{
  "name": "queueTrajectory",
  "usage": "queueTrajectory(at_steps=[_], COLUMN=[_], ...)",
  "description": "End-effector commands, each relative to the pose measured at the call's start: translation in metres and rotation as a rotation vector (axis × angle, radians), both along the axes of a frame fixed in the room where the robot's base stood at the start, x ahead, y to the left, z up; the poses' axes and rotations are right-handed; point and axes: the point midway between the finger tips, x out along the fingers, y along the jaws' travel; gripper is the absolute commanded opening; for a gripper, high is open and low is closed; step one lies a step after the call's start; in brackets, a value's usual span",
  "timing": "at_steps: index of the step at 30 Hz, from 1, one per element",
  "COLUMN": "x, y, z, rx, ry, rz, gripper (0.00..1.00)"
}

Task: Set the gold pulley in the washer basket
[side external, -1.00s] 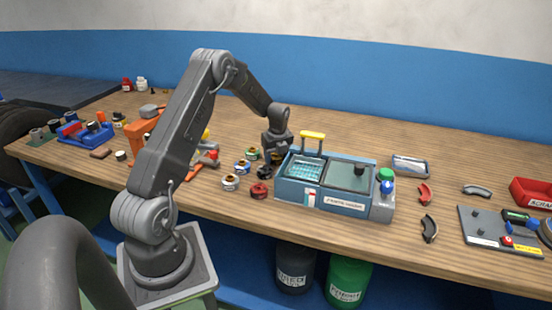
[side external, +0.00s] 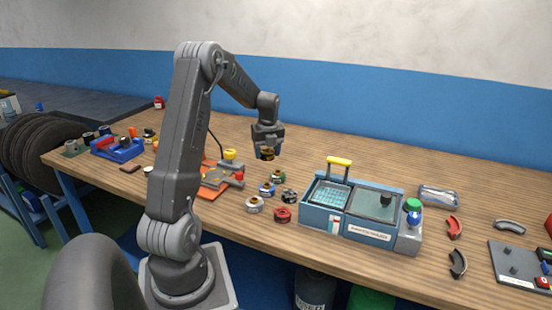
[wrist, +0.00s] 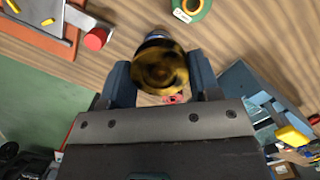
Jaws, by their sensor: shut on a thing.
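The gold pulley (side external: 267,154) is held between the jaws of my gripper (side external: 267,148), above the bench and clear of the other pulleys. In the wrist view the gold pulley (wrist: 160,68) fills the space between the two fingers of my gripper (wrist: 163,82). The washer basket (side external: 333,194) is a teal mesh tray with a raised yellow handle, at the left of the blue parts washer (side external: 370,228). My gripper is to the left of the basket and higher. In the wrist view the yellow handle (wrist: 293,136) shows at the right.
Green (side external: 278,176), blue (side external: 266,189), dark (side external: 289,195), silver (side external: 254,205) and red (side external: 282,215) pulleys stand on the bench left of the washer. An orange fixture (side external: 215,182) lies farther left. The bench behind the washer is clear.

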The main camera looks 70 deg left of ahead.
Motion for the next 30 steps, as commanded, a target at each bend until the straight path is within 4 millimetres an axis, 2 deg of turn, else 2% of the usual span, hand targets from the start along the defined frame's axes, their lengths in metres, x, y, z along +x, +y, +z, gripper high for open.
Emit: queueTrajectory(at_steps=[1,10,14,20,27,30], x=[0.000,-0.001,0.018,0.052,0.100,0.112], y=[0.002,0.001,-0.018,-0.057,-0.134,-0.162], z=[0.012,0.071,0.068,0.068,0.068,0.068], rx=[0.007,0.006,0.000,-0.002,-0.002,-0.001], ry=[-0.006,-0.006,-0.003,-0.004,-0.005,-0.004], rz=[0.001,0.001,-0.006,-0.009,-0.010,-0.008], gripper=[0.26,0.26,0.26,0.26,0.26,0.26])
